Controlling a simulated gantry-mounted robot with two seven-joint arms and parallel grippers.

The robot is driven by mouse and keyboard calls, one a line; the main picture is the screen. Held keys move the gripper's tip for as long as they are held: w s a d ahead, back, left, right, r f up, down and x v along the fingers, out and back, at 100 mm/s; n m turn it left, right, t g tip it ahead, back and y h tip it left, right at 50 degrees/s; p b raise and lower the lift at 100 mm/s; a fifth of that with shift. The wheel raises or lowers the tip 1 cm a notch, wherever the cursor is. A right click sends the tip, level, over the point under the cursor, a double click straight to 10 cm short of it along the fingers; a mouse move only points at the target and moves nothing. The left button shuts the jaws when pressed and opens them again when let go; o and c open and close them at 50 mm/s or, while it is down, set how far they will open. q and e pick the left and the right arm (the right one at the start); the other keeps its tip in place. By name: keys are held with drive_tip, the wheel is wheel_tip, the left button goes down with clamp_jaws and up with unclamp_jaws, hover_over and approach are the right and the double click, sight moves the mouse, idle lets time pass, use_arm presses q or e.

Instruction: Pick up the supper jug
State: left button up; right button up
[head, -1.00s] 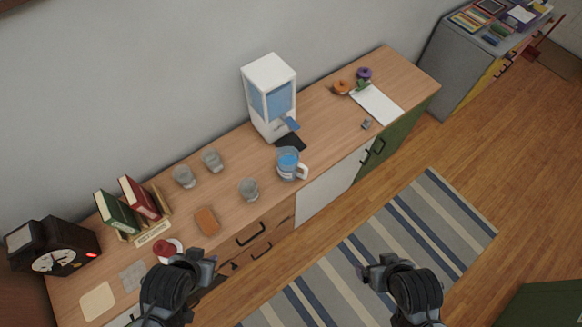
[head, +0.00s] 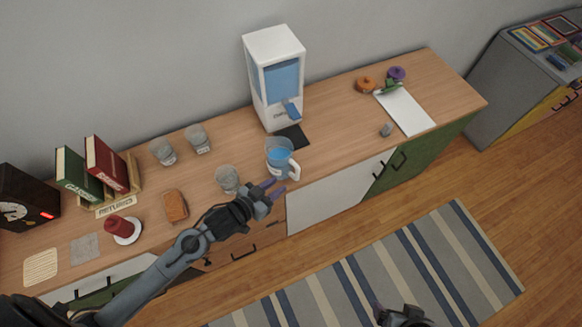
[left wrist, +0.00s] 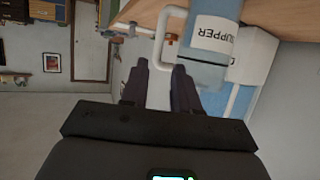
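The supper jug (head: 279,160) is a clear jug with blue contents and a white handle, upright near the counter's front edge. In the left wrist view the jug (left wrist: 212,35) shows a label reading SUPPER. My left gripper (head: 273,187) is open, its fingertips close to the handle side of the jug. In the left wrist view the handle lies ahead of the gap between the fingers of my left gripper (left wrist: 160,66). I cannot tell whether they touch it. My right gripper (head: 382,311) is at the bottom edge, partly cut off, over the floor.
A glass (head: 228,178) stands just left of the jug. A white water dispenser (head: 273,75) with a dark mat (head: 294,136) is behind it.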

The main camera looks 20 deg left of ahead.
sight(296, 173)
use_arm(q)
drive_tip(key=shift+r+x, duration=0.15)
drive_tip(key=shift+x, duration=2.55)
drive_tip(key=shift+r+x, duration=0.1)
drive_tip(key=shift+x, duration=2.55)
drive_tip(key=shift+w+d, duration=0.1)
drive_tip(key=shift+c, duration=0.3)
clamp_jaws()
drive_tip(key=shift+r, duration=0.1)
